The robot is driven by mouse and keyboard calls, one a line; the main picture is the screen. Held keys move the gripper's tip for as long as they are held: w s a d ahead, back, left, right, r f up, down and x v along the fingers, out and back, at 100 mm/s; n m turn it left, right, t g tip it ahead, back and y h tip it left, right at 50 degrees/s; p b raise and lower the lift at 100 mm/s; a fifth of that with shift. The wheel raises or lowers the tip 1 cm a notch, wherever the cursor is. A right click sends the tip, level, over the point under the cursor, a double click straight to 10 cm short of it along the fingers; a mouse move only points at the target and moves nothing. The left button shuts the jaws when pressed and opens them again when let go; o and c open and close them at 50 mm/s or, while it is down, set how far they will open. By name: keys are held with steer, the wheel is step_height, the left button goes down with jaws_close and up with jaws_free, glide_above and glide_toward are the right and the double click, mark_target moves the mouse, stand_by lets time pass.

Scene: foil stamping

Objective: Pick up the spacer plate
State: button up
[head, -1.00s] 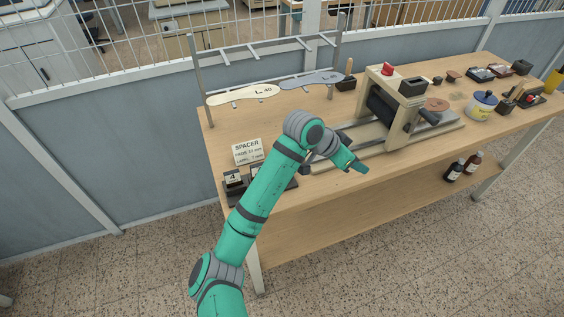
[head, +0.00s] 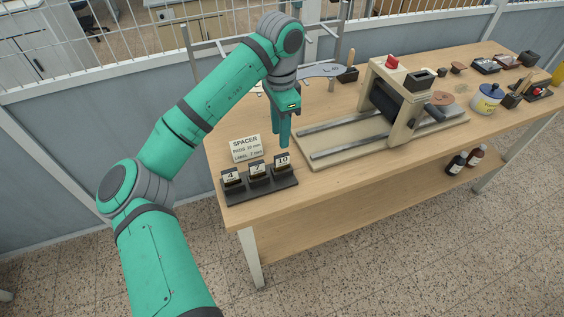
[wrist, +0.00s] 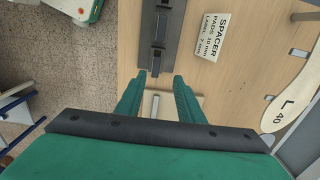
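Three spacer plates stand in a dark rack (head: 262,190) at the table's front left corner, labelled 4 (head: 231,178), 7 (head: 257,170) and 10 (head: 282,161). A sign (head: 245,148) behind them reads SPACER, pads 10 mm, label 7 mm; it also shows in the wrist view (wrist: 212,37). My gripper (head: 281,142) points down beside and behind the plate labelled 10, apart from the rack. In the wrist view my gripper (wrist: 158,88) is open with nothing held between its fingers. The rack (wrist: 150,25) lies ahead of the fingertips there, its labels not readable.
A press with a red knob (head: 392,62) and a railed base (head: 350,138) stands right of the rack. A sole-shaped template marked L 40 (wrist: 292,102) lies by the wrist view's right edge. Jars, small blocks and trays fill the table's far right.

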mark_target(282, 155)
step_height(282, 155, down, 4)
steer(key=shift+d+f, duration=0.1)
steer(key=shift+f, duration=0.15)
steer(key=f, duration=0.4)
steer(key=shift+s+f, duration=0.1)
steer(key=shift+s, duration=0.3)
steer(key=shift+f, duration=0.3)
steer(key=shift+d, duration=0.1)
jaws_close()
